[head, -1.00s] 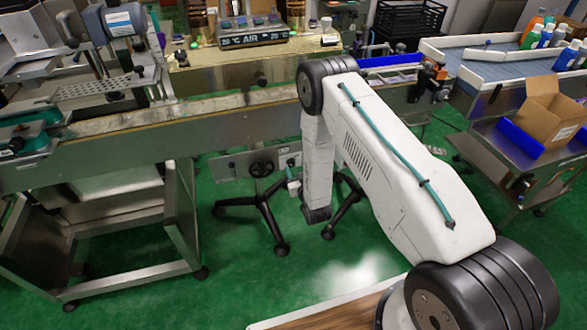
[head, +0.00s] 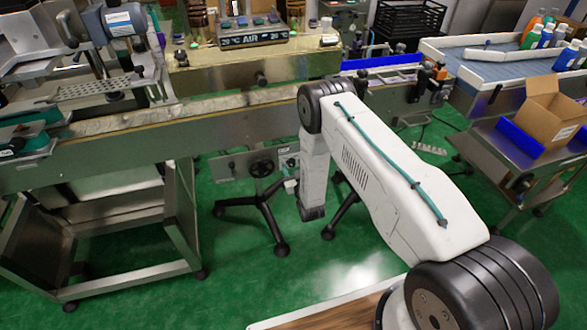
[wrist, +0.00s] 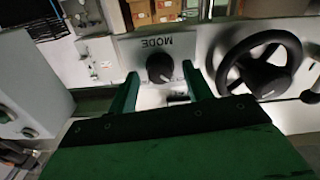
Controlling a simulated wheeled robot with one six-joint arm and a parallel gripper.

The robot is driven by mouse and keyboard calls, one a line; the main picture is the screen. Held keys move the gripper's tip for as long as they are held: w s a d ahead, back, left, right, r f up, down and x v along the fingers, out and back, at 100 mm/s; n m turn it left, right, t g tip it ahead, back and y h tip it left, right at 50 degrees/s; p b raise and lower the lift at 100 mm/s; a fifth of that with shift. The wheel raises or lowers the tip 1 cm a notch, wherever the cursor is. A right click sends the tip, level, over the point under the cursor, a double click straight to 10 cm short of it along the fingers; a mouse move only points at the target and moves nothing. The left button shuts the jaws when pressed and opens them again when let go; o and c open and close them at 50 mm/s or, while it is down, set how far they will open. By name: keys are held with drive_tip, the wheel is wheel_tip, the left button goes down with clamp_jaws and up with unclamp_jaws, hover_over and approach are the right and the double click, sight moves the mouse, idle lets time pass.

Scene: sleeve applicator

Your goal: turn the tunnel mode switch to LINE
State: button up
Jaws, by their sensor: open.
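The tunnel mode switch (wrist: 160,67) is a round black knob on a pale grey panel in the wrist view. The word MODE (wrist: 157,42) appears upside down above it. Its pointer direction and any LINE marking are too dark or small to read. My gripper (wrist: 159,72) has two green fingers, open and empty. In the picture one fingertip is left of the knob and the other right of it. I cannot tell whether they reach it.
A black handwheel (wrist: 259,65) is just right of the knob; it also shows in the head view (head: 262,168) under the conveyor (head: 225,125). A grey box with buttons (wrist: 28,100) stands at the left in the wrist view. Black stand legs (head: 268,222) rest on the green floor.

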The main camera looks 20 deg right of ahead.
drive_tip(key=c, duration=1)
drive_tip(key=shift+o, duration=0.2)
drive_tip(key=m, duration=0.4)
drive_tip(key=shift+m, duration=0.3)
drive_tip(key=m, duration=0.4)
drive_tip(key=shift+d+m, duration=0.1)
drive_tip(key=shift+m, duration=0.2)
drive_tip(key=m, duration=0.4)
drive_tip(key=shift+f, duration=0.1)
drive_tip(key=shift+m, duration=2.3)
